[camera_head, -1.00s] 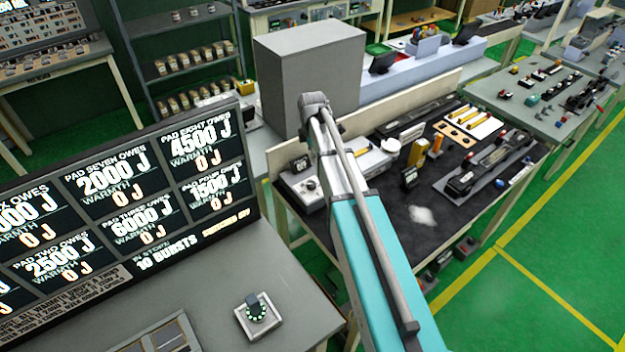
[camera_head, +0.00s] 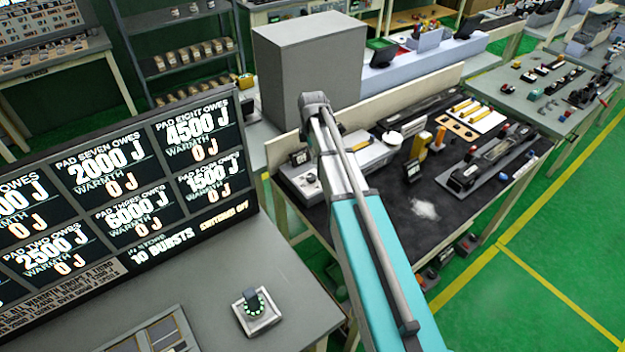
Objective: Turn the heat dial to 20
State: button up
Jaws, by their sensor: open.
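A small dial (camera_head: 254,304) stands on a pale square base on the near grey bench, right of the screen's lower corner. It has a dark knob with a ring of green lit dots around it. Its setting is too small to read, and I cannot see a label naming it as the heat dial. My teal and grey arm reaches up through the middle of the view, right of the dial and apart from it. My gripper does not show.
A large screen (camera_head: 130,190) on the near bench (camera_head: 215,280) lists pads with joules owed, each with warmth 0 J, and 10 bursts. A flat panel (camera_head: 158,338) lies left of the dial. Behind my arm are a grey box (camera_head: 305,70) and a cluttered dark-topped table (camera_head: 400,222).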

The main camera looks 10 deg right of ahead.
aim_at(312, 176)
jog(key=shift+f+b, duration=4.85)
jog(key=shift+f, duration=0.35)
jog(key=c, duration=1.1)
jog(key=shift+c, duration=0.2)
